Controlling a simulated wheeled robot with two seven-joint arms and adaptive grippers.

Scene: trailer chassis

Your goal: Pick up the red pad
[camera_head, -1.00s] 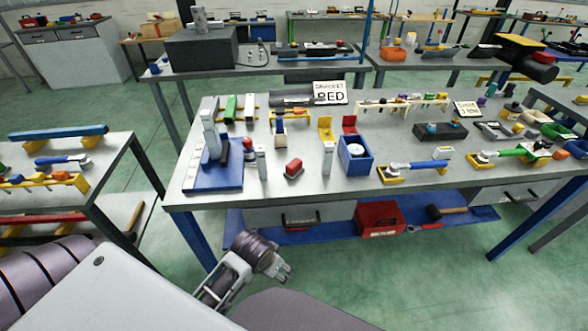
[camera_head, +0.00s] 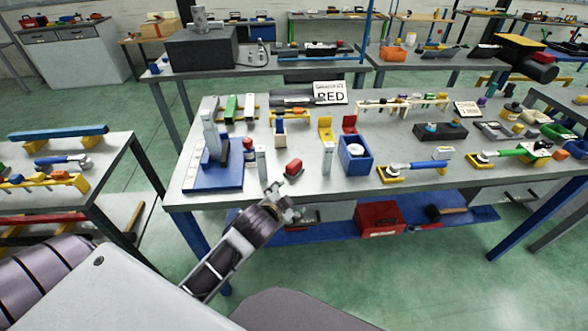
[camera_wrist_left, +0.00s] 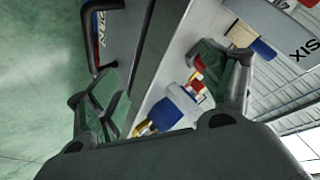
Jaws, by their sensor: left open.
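That view is tilted, and I cannot tell whether the small red patch there is the pad. My right gripper is not in view.
A blue base with a grey column (camera_head: 212,182) stands left of the pad. A grey post (camera_head: 328,158) and a blue bin (camera_head: 355,160) stand to its right. A red box (camera_head: 381,218) sits on the blue lower shelf (camera_head: 460,217).

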